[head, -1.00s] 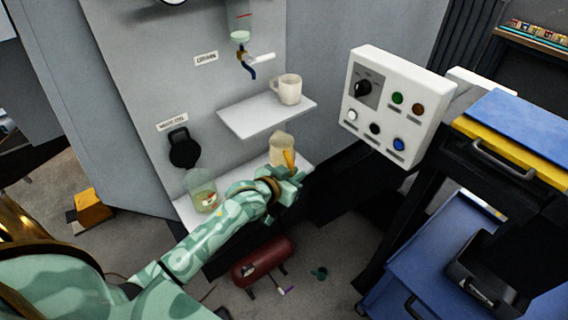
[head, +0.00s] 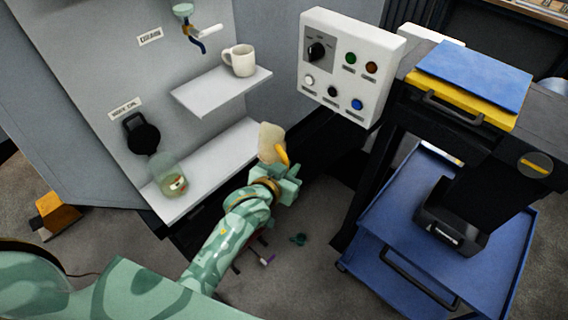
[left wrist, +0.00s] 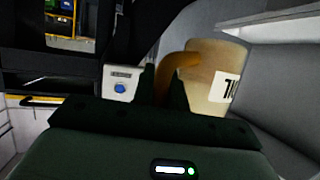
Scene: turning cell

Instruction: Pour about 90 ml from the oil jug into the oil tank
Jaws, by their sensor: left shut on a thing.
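A cream jug (head: 271,138) with an orange handle, which looks like the oil jug, is held near the right end of the lower shelf. My left gripper (head: 284,172) is shut on its handle. In the left wrist view the jug (left wrist: 215,75) shows a white label, partly cut off, and my fingers (left wrist: 162,88) are at the handle. The oil level inside is hidden. On the wall, a black round fitting (head: 142,136) sits under a label that seems to end in "OIL"; I cannot tell if it is the oil tank's filler. My right gripper is out of view.
A white mug (head: 239,60) stands on the upper shelf (head: 215,92). A control box (head: 350,68) is at the upper right, and a blue cart (head: 400,240) at the right.

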